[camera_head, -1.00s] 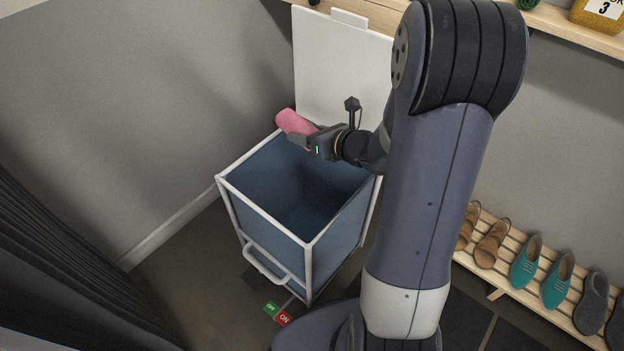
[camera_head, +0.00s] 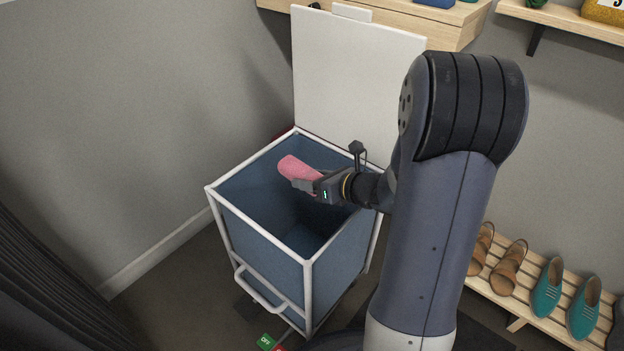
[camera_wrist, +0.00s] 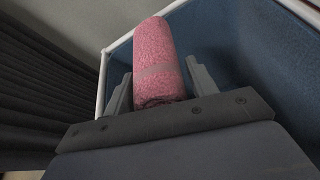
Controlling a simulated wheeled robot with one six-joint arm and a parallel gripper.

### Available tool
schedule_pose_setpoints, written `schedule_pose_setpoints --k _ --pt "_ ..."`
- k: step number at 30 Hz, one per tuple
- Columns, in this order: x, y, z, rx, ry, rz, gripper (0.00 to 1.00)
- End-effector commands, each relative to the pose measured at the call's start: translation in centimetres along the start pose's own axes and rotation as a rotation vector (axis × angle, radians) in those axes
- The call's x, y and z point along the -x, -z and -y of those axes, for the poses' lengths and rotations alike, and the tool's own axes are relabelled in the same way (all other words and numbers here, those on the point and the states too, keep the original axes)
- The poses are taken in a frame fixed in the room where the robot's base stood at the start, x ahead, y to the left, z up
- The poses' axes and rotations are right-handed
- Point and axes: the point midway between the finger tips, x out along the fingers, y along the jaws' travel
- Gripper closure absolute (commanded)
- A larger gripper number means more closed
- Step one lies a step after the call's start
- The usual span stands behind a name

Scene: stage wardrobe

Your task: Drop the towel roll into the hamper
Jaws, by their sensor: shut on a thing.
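The pink towel roll (camera_head: 298,169) is held in my gripper (camera_head: 304,183). In the wrist view the towel roll (camera_wrist: 157,60) has a paler band around it and sits between the two fingers of my gripper (camera_wrist: 160,88). The hamper (camera_head: 262,249) is a blue fabric bin with a white frame, and its white lid (camera_head: 350,80) stands open at the back. In the head view the roll shows over the hamper's open top, towards the back. The exact height of the roll against the rim is hard to tell.
A shoe rack (camera_head: 522,296) with several shoes stands at the right. Wooden shelves (camera_head: 440,28) are on the wall behind. A dark curtain (camera_head: 50,290) hangs at the left.

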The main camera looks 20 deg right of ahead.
Motion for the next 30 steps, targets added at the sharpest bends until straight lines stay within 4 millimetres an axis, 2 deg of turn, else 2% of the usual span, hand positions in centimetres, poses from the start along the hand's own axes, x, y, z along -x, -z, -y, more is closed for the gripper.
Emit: schedule_pose_setpoints --k 1,9,20,21,30 --pt "-0.4 1.0 0.2 -0.001 0.000 0.000 0.68" --pt "-1.5 3.6 0.9 0.000 0.000 0.000 0.68" --pt "-1.6 3.9 1.0 0.001 0.000 0.000 0.68" --pt "-1.6 3.9 1.0 0.001 0.000 0.000 0.44" --pt "-1.6 3.9 1.0 0.000 0.000 0.000 0.20"
